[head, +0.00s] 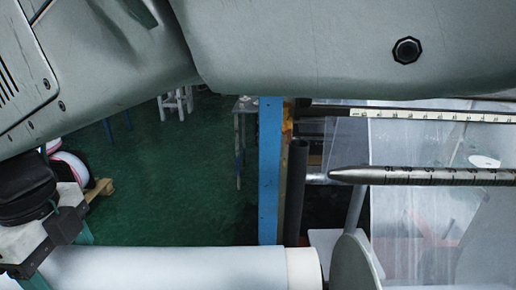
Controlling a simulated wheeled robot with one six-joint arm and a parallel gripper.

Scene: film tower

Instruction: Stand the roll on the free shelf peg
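A large white roll (150,268) lies level along the bottom edge, cut off by the frame, with a cream band at its right end. I cannot tell whether it is the task's roll. A bare grey metal bar (420,176) with a tapered left end and scale marks lies level at the right. I see no shelf with upright pegs. My arm links cover the top of the view. My gripper is not in view.
A blue post (270,170) and a dark upright tube (295,190) stand mid-right. Clear film (410,215) hangs behind the bar. A grey disc (353,265) stands beside the roll's end. Black and grey machine parts (40,240) stand at left. Green floor (170,190) is open between.

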